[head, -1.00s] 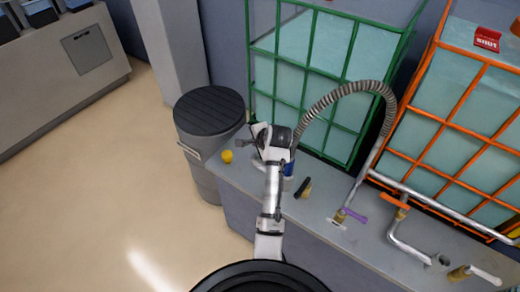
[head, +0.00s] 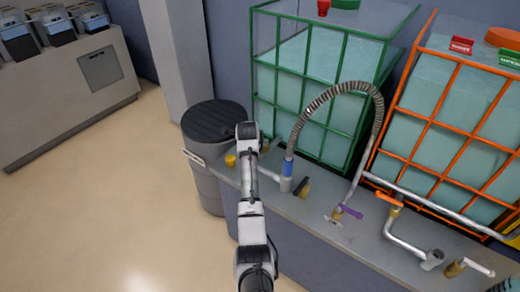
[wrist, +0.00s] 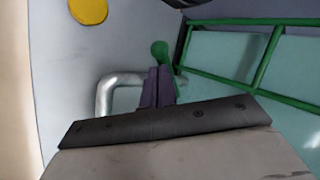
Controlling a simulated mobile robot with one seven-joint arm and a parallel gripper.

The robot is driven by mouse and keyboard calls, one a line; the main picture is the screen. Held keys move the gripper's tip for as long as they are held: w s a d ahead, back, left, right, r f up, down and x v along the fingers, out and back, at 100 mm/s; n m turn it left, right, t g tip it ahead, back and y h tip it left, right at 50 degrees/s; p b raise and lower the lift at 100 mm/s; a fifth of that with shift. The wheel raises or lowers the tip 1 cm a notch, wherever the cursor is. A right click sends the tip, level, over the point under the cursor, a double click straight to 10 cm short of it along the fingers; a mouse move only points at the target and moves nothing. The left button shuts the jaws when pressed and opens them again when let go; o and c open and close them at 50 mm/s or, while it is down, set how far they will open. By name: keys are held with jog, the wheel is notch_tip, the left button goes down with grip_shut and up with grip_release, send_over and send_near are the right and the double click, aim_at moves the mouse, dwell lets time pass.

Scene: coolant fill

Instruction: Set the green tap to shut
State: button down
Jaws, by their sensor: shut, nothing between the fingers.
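The green tap's handle (wrist: 160,49) shows in the wrist view as a rounded green knob with a narrow stem, against the wall side of the counter. My gripper (wrist: 157,70) is shut and empty, its dark purplish fingers pointing at the handle. The fingertips overlap the lower part of the handle in the picture; I cannot tell whether they touch it. A bent silver pipe (wrist: 112,82) runs beside and behind the fingers. In the head view my arm's wrist hides the fingers and most of the tap, so the handle's setting is unclear.
The green-framed tank (head: 340,90) stands behind, the orange-framed tank (head: 450,130) to its right. A ribbed hose (head: 345,88) arches over the counter (head: 330,240). Other taps have black (head: 302,186), purple (head: 350,212) and orange (head: 388,198) handles. A yellow cap (head: 230,160) lies near a dark-lidded barrel (head: 213,122).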

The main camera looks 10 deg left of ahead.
jog(key=w+m+h+b, duration=0.1)
jog(key=m+b, duration=0.1)
jog(key=w+a+m+h+b, duration=0.1)
jog(key=b, duration=0.1)
jog(key=m+h+b, duration=0.1)
jog(key=m+h, duration=0.1)
jog(key=shift+w+a+f+m+g+b, duration=0.25)
jog(key=shift+w+m+g+b, duration=0.05)
jog(key=shift+w+b, duration=0.3)
jog(key=shift+b, duration=0.2)
jog(key=shift+w+r, duration=0.15)
jog(key=shift+w, duration=0.05)
jog(key=shift+r, duration=0.1)
